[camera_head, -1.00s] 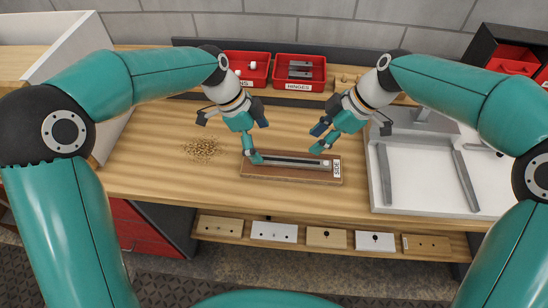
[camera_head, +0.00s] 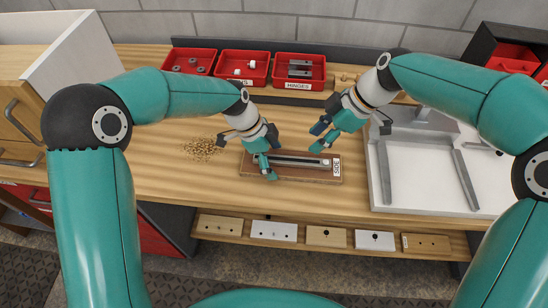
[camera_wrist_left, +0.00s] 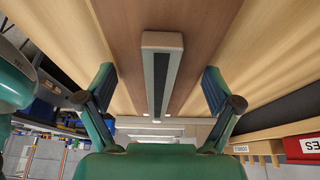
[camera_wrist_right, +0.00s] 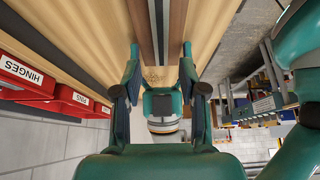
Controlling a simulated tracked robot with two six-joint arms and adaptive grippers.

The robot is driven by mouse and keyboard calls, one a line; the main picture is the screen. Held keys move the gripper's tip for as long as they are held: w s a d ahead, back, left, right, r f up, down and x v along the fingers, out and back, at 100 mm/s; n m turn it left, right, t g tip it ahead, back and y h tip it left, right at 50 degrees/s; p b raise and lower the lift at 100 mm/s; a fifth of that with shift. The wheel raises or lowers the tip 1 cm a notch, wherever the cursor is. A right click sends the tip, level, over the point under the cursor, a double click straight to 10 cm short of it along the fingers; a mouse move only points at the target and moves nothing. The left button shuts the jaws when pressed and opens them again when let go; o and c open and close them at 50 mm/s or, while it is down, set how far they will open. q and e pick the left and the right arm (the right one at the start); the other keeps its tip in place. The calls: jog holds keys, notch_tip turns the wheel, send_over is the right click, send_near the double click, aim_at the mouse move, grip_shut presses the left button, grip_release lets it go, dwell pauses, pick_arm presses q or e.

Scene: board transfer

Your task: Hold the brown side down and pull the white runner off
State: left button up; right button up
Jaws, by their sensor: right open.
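The brown side (camera_head: 302,177) is a flat brown board with a "SIDE" label at its right end, lying on the workbench. The white runner (camera_head: 300,160), pale with a dark middle strip, lies lengthwise on it. My left gripper (camera_head: 270,156) is over the board's left end. In the left wrist view its fingers are wide apart on both sides of the runner (camera_wrist_left: 148,85), not touching it. My right gripper (camera_head: 318,138) is open and empty just behind the board's right part. In the right wrist view the brown side (camera_wrist_right: 178,25) shows ahead between its fingers.
Red bins (camera_head: 243,66) stand along the back, one labelled "HINGES". A small heap of tan bits (camera_head: 202,147) lies left of the board. A white tray (camera_head: 420,190) with grey rails is at the right. Several panels (camera_head: 326,237) sit on a shelf below the front edge.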

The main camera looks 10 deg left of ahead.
aim_at(294, 160)
pick_arm(q)
jog(key=c, duration=0.8)
jog(key=shift+o, duration=0.2)
pick_arm(e)
jog(key=shift+o, duration=0.4)
jog(key=shift+a+f+h, duration=0.25)
jog(key=shift+a+h, duration=0.85)
jog(key=shift+a, duration=0.05)
jog(key=shift+x, duration=4.45)
jog(key=shift+d, duration=0.1)
grip_shut()
